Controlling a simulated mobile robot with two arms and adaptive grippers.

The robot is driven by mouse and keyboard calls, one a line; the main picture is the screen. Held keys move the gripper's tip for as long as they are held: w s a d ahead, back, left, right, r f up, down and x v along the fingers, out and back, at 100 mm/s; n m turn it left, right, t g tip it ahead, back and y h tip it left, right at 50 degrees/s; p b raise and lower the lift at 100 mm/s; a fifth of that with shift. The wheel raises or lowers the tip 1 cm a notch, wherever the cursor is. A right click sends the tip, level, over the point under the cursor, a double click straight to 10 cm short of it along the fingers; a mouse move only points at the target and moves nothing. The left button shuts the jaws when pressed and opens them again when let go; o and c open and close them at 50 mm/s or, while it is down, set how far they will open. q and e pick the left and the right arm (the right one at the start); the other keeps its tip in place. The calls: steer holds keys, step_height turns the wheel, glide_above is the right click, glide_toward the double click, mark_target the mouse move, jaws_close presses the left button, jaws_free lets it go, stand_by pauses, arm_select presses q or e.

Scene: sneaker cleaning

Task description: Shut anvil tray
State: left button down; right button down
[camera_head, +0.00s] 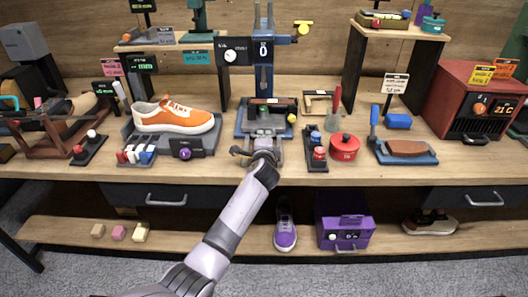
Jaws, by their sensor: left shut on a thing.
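The anvil tray (265,122) is a grey piece at the base of the blue press (263,60), on the workbench in the middle of the head view. Its front part stands out toward the bench's front edge. My left gripper (263,153) is at the front of the tray and is shut on its front end, which looks like a handle. The gripper hides most of this part, so the exact grip cannot be seen. My right gripper is not in view.
An orange sneaker (172,115) stands on a grey stand left of the press. A red pot (344,147) and a small rack with red and blue knobs (316,152) stand to the right. A purple sneaker (285,228) and purple box (344,225) are on the lower shelf.

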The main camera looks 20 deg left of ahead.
arm_select(q)
steer(key=shift+w+r, duration=0.1)
steer(key=shift+r, duration=0.05)
steer(key=c, duration=2.1)
jaws_free()
steer(key=shift+o, duration=0.7)
steer(key=shift+w, duration=0.2)
steer(key=shift+s, duration=0.15)
steer(key=v, duration=1.1)
steer(key=shift+s+d, duration=0.1)
steer(key=shift+s, duration=0.25)
